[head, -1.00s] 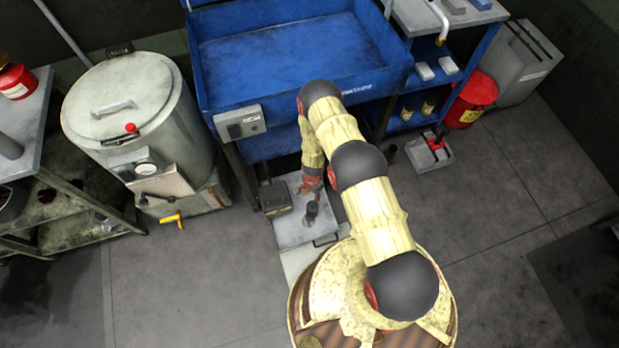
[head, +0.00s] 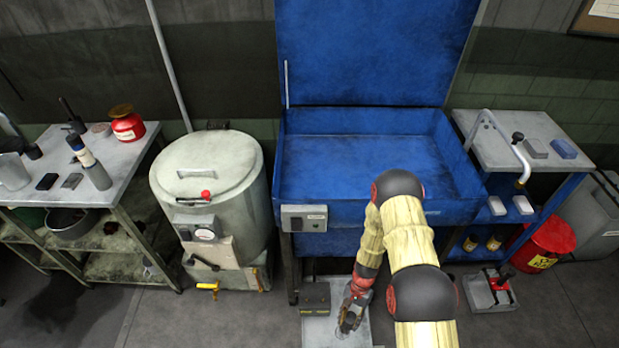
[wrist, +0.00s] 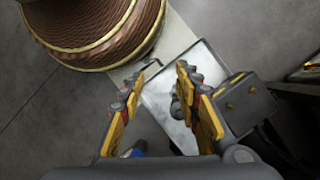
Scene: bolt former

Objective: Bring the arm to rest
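My arm (head: 405,225) reaches forward and bends down in front of the blue wash tub (head: 375,165). My gripper (head: 350,318) hangs low over a light metal plate (head: 322,332) on the floor. In the wrist view my gripper (wrist: 167,68) is open, with a clear gap between its yellow and grey fingers. A dark upright piece (wrist: 177,106) shows on the plate beside the right finger, partly hidden by it. I cannot tell whether they touch.
A dark box (head: 315,297) sits beside my gripper at the plate's edge. A round grey tank (head: 208,175) and a cluttered workbench (head: 90,190) stand left. A red can (head: 552,240) and a small grey tray (head: 490,292) are right. Open floor lies at front left.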

